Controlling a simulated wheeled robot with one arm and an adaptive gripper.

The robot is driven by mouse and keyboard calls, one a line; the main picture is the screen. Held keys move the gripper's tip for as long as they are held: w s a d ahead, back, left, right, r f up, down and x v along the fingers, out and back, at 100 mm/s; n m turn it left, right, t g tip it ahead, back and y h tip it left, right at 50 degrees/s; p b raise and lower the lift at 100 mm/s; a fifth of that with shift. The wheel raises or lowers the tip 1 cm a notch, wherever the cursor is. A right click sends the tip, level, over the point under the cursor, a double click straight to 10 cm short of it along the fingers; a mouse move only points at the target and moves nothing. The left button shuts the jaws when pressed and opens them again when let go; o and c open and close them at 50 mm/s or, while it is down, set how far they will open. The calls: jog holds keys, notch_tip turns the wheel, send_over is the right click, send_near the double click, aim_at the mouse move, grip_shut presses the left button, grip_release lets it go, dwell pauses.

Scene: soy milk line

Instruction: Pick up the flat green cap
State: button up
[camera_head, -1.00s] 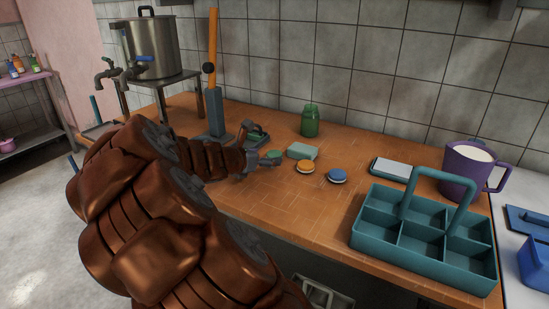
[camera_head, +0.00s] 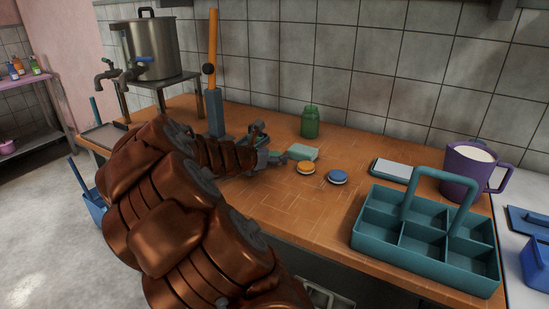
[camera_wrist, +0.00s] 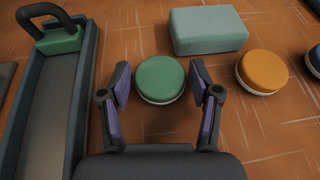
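The flat green cap (camera_wrist: 160,79) is a round green disc with a pale lower rim, lying on the wooden counter in the wrist view. My gripper (camera_wrist: 159,86) is open, with one finger on each side of the cap and a gap visible to both. In the head view my gripper (camera_head: 275,157) is low over the counter, and the cap is mostly hidden behind it and my arm.
A pale green block (camera_wrist: 207,31) lies just beyond the cap. An orange cap (camera_wrist: 262,71) is to the right, and a blue cap (camera_head: 337,177) farther right. A grey tray (camera_wrist: 49,100) with a green-based handle stands left. A teal divided carrier (camera_head: 427,239) stands front right.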

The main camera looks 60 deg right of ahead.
jog(key=c, duration=0.4)
